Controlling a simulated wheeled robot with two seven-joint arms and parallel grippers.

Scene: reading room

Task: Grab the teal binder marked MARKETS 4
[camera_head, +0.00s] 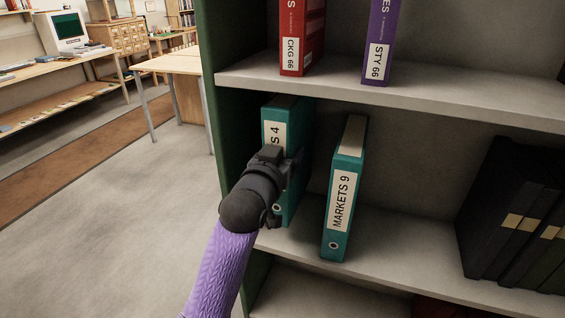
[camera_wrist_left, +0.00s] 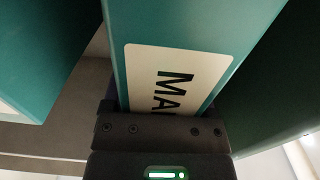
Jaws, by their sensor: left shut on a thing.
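The teal binder whose label ends in "S 4" (camera_head: 273,130) stands upright at the left end of the middle shelf. My left gripper (camera_head: 283,170) covers the middle of its spine and part of its label. In the left wrist view the gripper (camera_wrist_left: 162,125) is shut on this binder's spine (camera_wrist_left: 200,25), and the label (camera_wrist_left: 175,75) shows the letters "MA". A second teal binder, marked MARKETS 9 (camera_head: 341,190), stands to the right with a gap between them. My right gripper is not in view.
The shelf above (camera_head: 420,95) holds a red binder (camera_head: 302,35) and a purple binder (camera_head: 381,40). Black binders (camera_head: 500,205) lean at the right of the middle shelf. A green side panel (camera_head: 228,130) closes the bookcase on the left. Open floor (camera_head: 130,215) lies left of it.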

